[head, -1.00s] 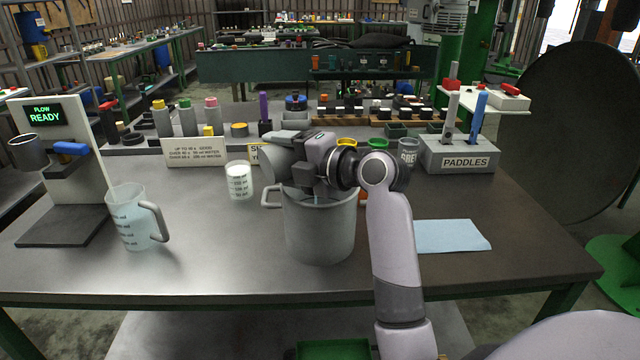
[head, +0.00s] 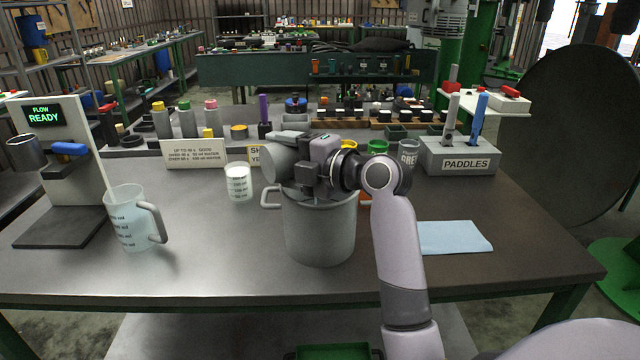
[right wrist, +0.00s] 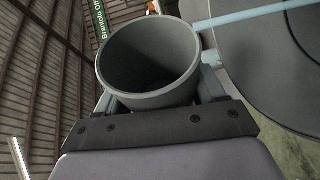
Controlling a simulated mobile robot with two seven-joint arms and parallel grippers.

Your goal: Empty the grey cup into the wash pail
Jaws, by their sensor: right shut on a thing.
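The grey cup (head: 276,166) is tilted on its side above the wash pail (head: 320,238), a large grey pot with a side handle. My right gripper (head: 304,174) is shut on the cup just over the pail's rim. In the right wrist view, the cup (right wrist: 150,62) sits between the fingers and its inner wall looks bare. A pale blue strand (right wrist: 255,12) runs from near the cup's rim across the pail's round mouth, looking like poured liquid. The pail's contents are hidden in the head view. My left gripper is not in view.
A clear jug (head: 133,218) of pale liquid stands at left by the flow stand (head: 62,185). A small white-filled beaker (head: 238,182) is left of the pail. A blue cloth (head: 453,237) and the paddles block (head: 458,158) are at right. The front right tabletop is clear.

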